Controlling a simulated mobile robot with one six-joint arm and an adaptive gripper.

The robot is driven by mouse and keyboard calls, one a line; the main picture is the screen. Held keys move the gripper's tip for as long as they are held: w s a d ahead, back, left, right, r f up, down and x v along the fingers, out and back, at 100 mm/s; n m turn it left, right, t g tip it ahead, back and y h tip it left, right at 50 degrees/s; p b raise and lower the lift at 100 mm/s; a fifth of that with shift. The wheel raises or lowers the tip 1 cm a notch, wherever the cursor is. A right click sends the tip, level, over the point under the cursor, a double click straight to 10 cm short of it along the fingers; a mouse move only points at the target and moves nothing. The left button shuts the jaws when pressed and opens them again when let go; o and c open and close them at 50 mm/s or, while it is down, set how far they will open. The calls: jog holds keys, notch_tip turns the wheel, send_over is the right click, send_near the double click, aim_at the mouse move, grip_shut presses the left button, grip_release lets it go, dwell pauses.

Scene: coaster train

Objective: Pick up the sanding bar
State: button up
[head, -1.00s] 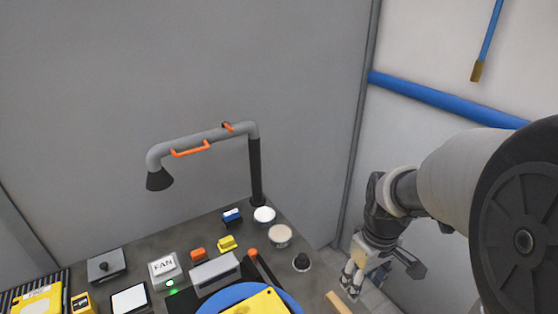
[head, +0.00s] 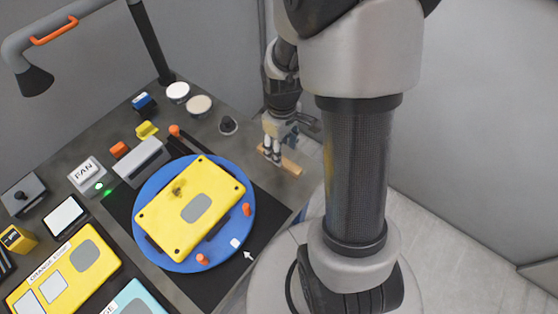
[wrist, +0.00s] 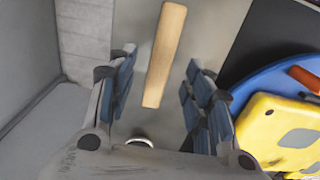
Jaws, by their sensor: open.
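The sanding bar, a pale wooden bar (head: 289,166), lies near the right edge of the grey bench, beside the black mat. In the wrist view the bar (wrist: 165,48) shows lengthwise between the fingers, with clear space on both sides. My gripper (head: 272,150) is at the bar and partly hides it in the head view. In the wrist view my gripper (wrist: 159,72) is open and empty, with blue-padded fingers. I cannot tell its exact height above the bar.
A blue round turntable (head: 151,197) with a yellow plate (head: 168,212) is left of the bar. A black knob (head: 228,125) and a round tin (head: 199,105) stand behind it. The bench edge and floor are just to the right.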

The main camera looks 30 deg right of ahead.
jog(key=f, duration=0.1)
jog(key=f+b, duration=0.1)
jog(key=f, duration=0.1)
jog(key=f+b, duration=0.1)
jog(key=f, duration=0.1)
jog(key=shift+w+a+f, duration=0.1)
jog(key=shift+w+a, duration=0.1)
jog(key=shift+w, duration=0.05)
jog(key=shift+c, duration=0.2)
grip_shut()
